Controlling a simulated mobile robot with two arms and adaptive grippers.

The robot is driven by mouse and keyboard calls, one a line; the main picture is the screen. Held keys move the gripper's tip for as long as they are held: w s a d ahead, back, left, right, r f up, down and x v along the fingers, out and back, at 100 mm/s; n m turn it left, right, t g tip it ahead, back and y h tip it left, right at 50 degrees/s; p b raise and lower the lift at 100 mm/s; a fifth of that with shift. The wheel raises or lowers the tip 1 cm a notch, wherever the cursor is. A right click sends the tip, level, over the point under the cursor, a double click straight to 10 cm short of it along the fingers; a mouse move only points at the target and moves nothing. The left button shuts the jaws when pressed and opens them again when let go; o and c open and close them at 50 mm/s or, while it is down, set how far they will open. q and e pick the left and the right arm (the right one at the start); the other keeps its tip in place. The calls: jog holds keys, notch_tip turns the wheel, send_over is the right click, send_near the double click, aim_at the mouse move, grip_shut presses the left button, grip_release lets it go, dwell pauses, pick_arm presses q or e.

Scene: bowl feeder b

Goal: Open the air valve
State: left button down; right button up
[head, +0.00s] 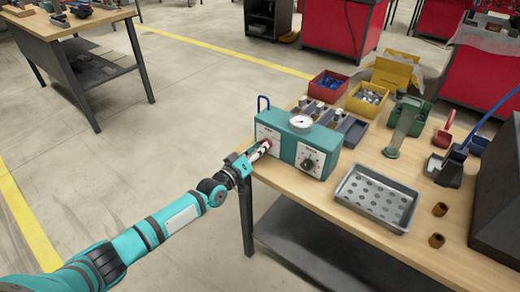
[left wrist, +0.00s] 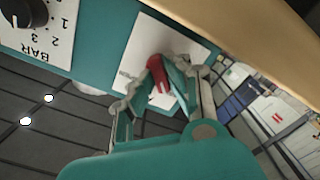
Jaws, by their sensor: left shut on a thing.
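A teal control box (head: 318,137) stands on the wooden workbench with a round gauge (head: 301,123) on top and a black dial (head: 309,163) on its front. The dial, marked BAR, also shows in the left wrist view (left wrist: 24,12). A red valve handle (left wrist: 158,74) sits on a white plate (left wrist: 140,45) on the same front. My left gripper (head: 262,148) reaches the left part of the box front. In the left wrist view its fingers (left wrist: 160,90) are shut around the red handle. The fingers hide part of the handle. My right gripper is not seen.
A perforated metal tray (head: 347,190) lies right of the box on the bench. A red bin (head: 314,91), a yellow bin (head: 351,105) and a green holder (head: 425,107) stand behind. Two brown cylinders (head: 437,240) stand near the right. The floor left of the bench is clear.

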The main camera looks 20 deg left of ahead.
pick_arm(q)
jog(key=m, duration=0.8)
jog(key=shift+m+p, duration=0.3)
jog(key=shift+p, duration=0.1)
jog(key=m, duration=0.4)
jog(key=shift+m, duration=0.3)
jog(key=m, duration=0.4)
jog(key=shift+m, duration=0.3)
jog(key=c, duration=1.3)
grip_release()
